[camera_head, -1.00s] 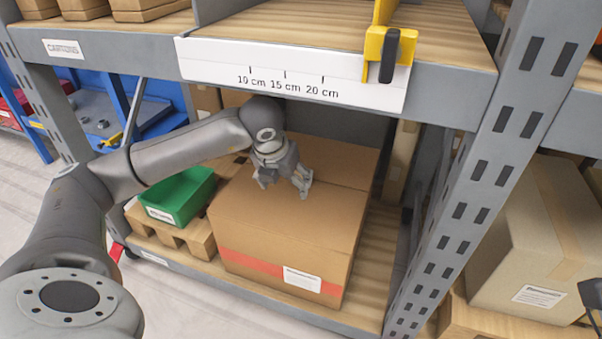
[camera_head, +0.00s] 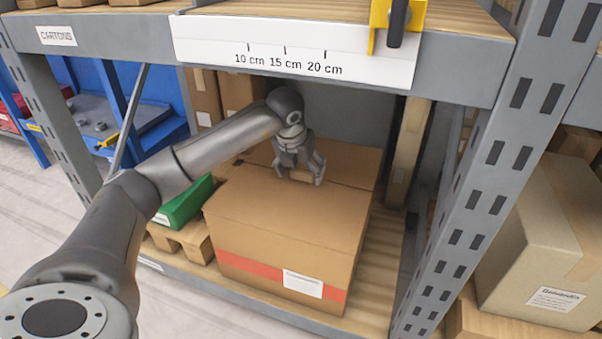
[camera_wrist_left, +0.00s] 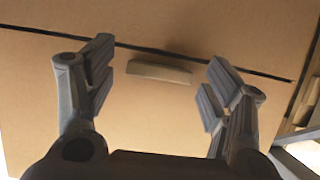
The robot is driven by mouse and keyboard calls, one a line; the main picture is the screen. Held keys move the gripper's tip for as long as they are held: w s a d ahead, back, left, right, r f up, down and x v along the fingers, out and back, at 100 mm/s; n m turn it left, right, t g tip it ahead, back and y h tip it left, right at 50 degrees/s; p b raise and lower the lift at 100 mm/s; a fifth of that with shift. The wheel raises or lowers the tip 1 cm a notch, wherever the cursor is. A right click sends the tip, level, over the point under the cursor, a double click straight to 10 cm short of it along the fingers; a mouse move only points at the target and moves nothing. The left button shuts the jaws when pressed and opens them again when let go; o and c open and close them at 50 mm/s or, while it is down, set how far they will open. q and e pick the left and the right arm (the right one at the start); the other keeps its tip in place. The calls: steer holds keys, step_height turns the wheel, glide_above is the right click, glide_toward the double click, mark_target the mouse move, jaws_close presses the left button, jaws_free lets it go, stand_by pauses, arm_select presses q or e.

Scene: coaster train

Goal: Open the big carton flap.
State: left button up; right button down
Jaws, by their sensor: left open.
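The big carton (camera_head: 270,215) is a brown box with a red stripe and a white label on its front, standing on the lower shelf. Its top flaps look closed, with a dark seam across the top. In the left wrist view a small raised tab (camera_wrist_left: 159,73) lies on the carton flap (camera_wrist_left: 150,110), just beside the seam. My left gripper (camera_head: 303,180) is just above the carton's top. Its open fingers (camera_wrist_left: 158,85) stand on either side of the tab, apart from it. My right gripper is not in view.
A shelf beam with a measuring strip (camera_head: 290,65) runs above the arm. A grey upright (camera_head: 500,165) stands at the right. A green bin (camera_head: 186,203) sits on a small pallet left of the carton. Another carton (camera_head: 545,240) stands at far right.

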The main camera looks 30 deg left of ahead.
arm_select(q)
steer(key=c, duration=1.5)
